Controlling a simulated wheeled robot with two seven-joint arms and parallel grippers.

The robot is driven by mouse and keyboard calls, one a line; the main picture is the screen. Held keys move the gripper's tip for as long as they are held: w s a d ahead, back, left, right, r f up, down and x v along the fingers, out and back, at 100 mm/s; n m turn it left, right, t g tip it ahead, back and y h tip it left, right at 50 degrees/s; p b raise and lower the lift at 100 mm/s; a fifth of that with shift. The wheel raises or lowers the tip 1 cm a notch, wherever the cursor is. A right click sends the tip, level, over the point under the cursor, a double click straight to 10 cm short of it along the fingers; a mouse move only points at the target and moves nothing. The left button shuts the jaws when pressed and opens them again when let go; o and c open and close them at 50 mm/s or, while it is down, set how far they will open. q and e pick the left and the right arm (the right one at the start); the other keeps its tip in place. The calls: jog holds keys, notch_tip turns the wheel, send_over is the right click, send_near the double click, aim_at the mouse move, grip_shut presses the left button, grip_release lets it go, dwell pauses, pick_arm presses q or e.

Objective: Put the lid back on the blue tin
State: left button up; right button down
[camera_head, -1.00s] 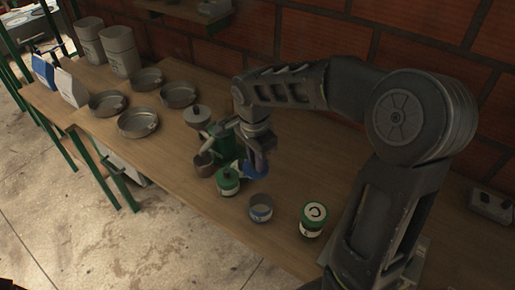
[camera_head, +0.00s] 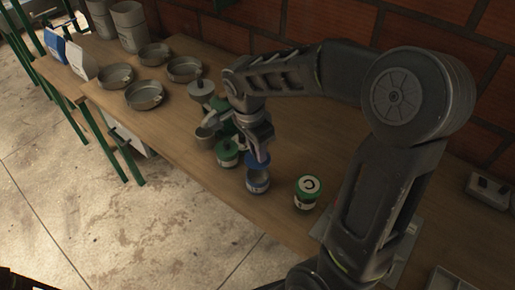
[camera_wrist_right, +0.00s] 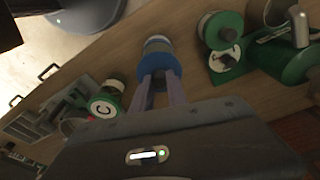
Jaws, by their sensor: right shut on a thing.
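The blue lid (camera_head: 256,160) is between the fingertips of my right gripper (camera_head: 259,150), which is shut on it. The open tin with a blue band (camera_head: 257,183) stands upright on the bench, just below the lid in the head view. Part of its open top still shows in front of the lid. In the right wrist view the lid (camera_wrist_right: 159,66) overlaps the tin (camera_wrist_right: 157,45), at the ends of the fingers (camera_wrist_right: 160,88). I cannot tell whether lid and tin touch. My left gripper is not in view.
A green tin with a dark top (camera_head: 227,152) stands close left of the blue tin. A green-lidded tin marked C (camera_head: 306,192) stands to the right. A green grinder (camera_head: 222,107) is behind, and several metal pans (camera_head: 145,95) lie further left. The bench front edge is near.

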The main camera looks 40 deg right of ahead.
aim_at(258, 165)
notch_tip(258, 165, down, 4)
jog(key=b, duration=0.2)
jog(key=shift+f+b, duration=0.15)
jog(key=shift+b, duration=0.15)
jog(key=shift+f+b, duration=0.7)
jog(key=shift+f, duration=0.05)
jog(key=shift+f+b, duration=0.15)
jog(key=shift+b, duration=0.75)
dwell(1.8)
dwell(0.3)
jog(key=c, duration=1.2)
grip_release()
jog(key=shift+c, duration=0.2)
jog(key=shift+o, duration=0.5)
jog(key=o, duration=0.4)
